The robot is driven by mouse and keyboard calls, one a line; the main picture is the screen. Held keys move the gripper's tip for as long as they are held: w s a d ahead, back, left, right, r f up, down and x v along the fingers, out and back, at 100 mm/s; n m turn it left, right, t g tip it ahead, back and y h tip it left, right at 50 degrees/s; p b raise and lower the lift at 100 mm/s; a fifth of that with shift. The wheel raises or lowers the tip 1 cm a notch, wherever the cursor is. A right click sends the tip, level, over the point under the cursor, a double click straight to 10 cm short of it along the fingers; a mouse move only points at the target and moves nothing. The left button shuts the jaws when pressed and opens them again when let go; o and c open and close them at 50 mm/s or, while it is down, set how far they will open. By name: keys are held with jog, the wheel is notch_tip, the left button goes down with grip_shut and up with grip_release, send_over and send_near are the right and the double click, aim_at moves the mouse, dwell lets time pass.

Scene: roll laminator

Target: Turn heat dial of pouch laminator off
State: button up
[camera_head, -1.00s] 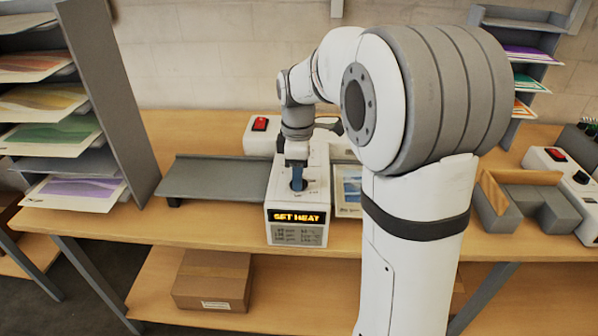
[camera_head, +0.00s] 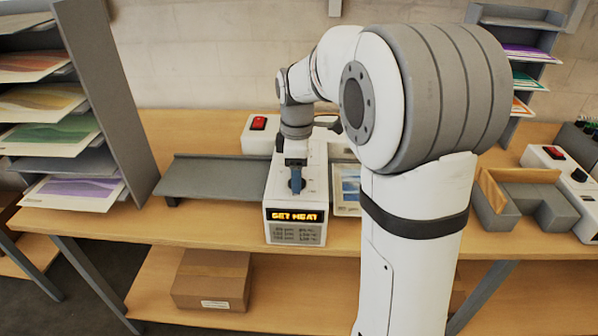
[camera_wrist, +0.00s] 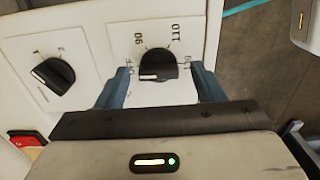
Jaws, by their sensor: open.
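The pouch laminator (camera_head: 284,211) is a white box on the bench, its lit display (camera_head: 295,216) seeming to read "SET HEAT". In the wrist view, the black heat dial (camera_wrist: 158,66) has OFF at its left, 90 and 110 above, and a partly hidden number at right. Its white mark sits on the lower left side, towards OFF. My gripper (camera_wrist: 160,84) is open, its blue fingers on either side of the heat dial with gaps visible. In the head view, my gripper (camera_head: 296,182) is over the laminator's top and partly hides the dial.
A second black dial (camera_wrist: 52,77) with small numbers is left of the heat dial. A red switch (camera_head: 259,123) is on a white housing behind. A grey tray (camera_head: 215,178) adjoins the laminator's left. Another white device (camera_head: 560,165) stands at the right.

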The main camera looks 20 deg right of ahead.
notch_tip(320, 180, up, 8)
jog(key=shift+f, duration=0.2)
dwell(0.3)
jog(key=s+f+m+t, duration=0.1)
jog(key=s+f+m, duration=0.2)
jog(key=s+m, duration=0.4)
jog(key=s+f+m+t, duration=0.2)
jog(key=s+f+m, duration=0.2)
jog(key=s, duration=1)
jog(key=m, duration=0.3)
jog(key=shift+s+f+m, duration=0.15)
jog(key=shift+s+m, duration=0.1)
jog(key=shift+m, duration=0.05)
jog(key=shift+c, duration=0.5)
